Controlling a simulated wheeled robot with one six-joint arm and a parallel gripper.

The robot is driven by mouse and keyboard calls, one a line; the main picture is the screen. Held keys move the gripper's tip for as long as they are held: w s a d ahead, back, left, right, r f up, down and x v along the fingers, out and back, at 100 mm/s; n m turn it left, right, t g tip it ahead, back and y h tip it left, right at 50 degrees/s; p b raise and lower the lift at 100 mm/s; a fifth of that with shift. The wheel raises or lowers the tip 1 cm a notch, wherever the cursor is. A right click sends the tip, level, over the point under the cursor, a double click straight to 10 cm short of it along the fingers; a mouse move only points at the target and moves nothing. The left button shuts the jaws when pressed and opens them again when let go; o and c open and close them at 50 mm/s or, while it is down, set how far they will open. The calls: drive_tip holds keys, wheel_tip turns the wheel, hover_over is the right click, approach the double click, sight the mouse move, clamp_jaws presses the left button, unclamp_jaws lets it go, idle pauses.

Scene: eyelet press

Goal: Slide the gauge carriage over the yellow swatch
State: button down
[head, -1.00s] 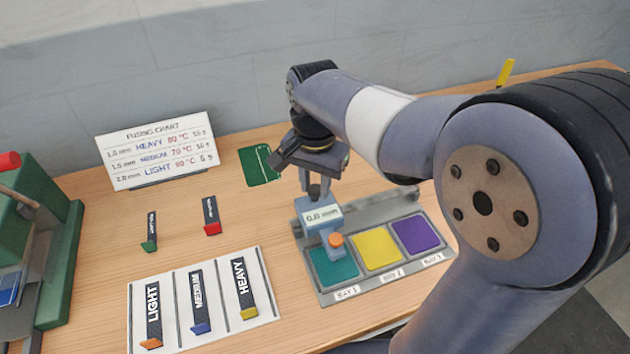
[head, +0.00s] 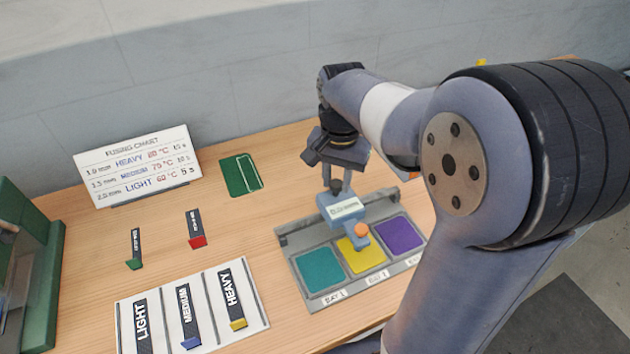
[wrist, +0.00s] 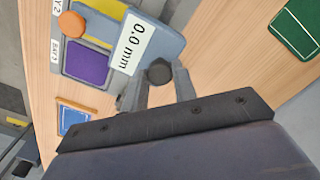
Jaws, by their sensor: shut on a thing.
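The gauge carriage (head: 343,207) is a blue-grey block with a white readout and an orange knob, on the rail behind the swatches. In the head view its arm and knob hang over the back part of the yellow swatch (head: 362,257). The teal swatch (head: 320,270) lies left of it and is uncovered; the purple swatch (head: 399,235) lies to the right. My gripper (head: 338,184) is shut on the carriage's dark post at its top. The wrist view shows the fingers (wrist: 160,85) around this post, and the readout (wrist: 131,43) says 0.0 mm.
A white board (head: 247,303) with LIGHT, MEDIUM and HEAVY strips lies at the front left. Two more strips lie behind it. A fusing chart (head: 138,165) stands at the back, with a green card (head: 240,174) beside it. A green machine (head: 30,260) is at the left edge.

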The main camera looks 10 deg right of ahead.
drive_tip(key=shift+w+d, duration=0.2)
drive_tip(key=shift+d, duration=0.25)
drive_tip(key=c, duration=1.1)
unclamp_jaws()
drive_tip(key=shift+c, duration=0.2)
wheel_tip(320, 180, up, 11)
drive_tip(key=shift+f, duration=0.2)
